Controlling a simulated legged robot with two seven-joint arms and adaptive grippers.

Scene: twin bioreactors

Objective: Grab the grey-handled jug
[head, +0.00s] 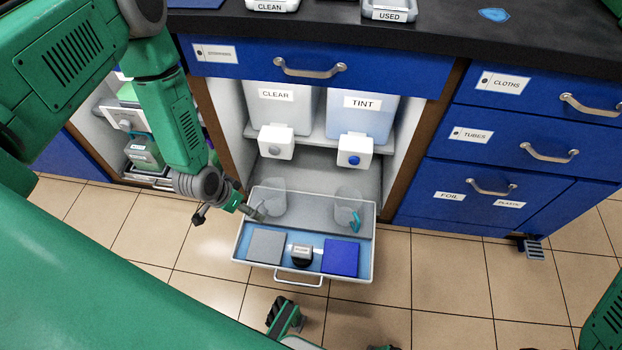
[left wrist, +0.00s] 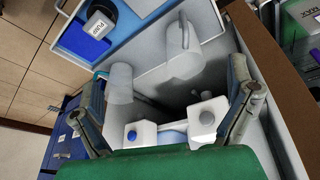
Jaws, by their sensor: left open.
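The grey-handled jug (head: 270,198) is a clear, pale vessel at the left of the pulled-out drawer. In the left wrist view the jug (left wrist: 182,62) shows with its handle toward the top of the picture. My left gripper (head: 247,207) is open at the drawer's left edge, close beside the jug's handle. In the left wrist view its fingers (left wrist: 170,78) are spread wide, with the jug beyond and between them; contact cannot be told. A green and dark part, perhaps my right gripper (head: 285,316), shows at the bottom of the head view.
A teal-handled jug (head: 347,203) stands at the drawer's right. The drawer (head: 236,255) also holds a grey square (head: 265,246), a labelled dark item (head: 302,254) and a blue square (head: 341,256). The CLEAR tank (head: 291,107) and TINT tank (head: 362,118) stand behind, their taps overhanging.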

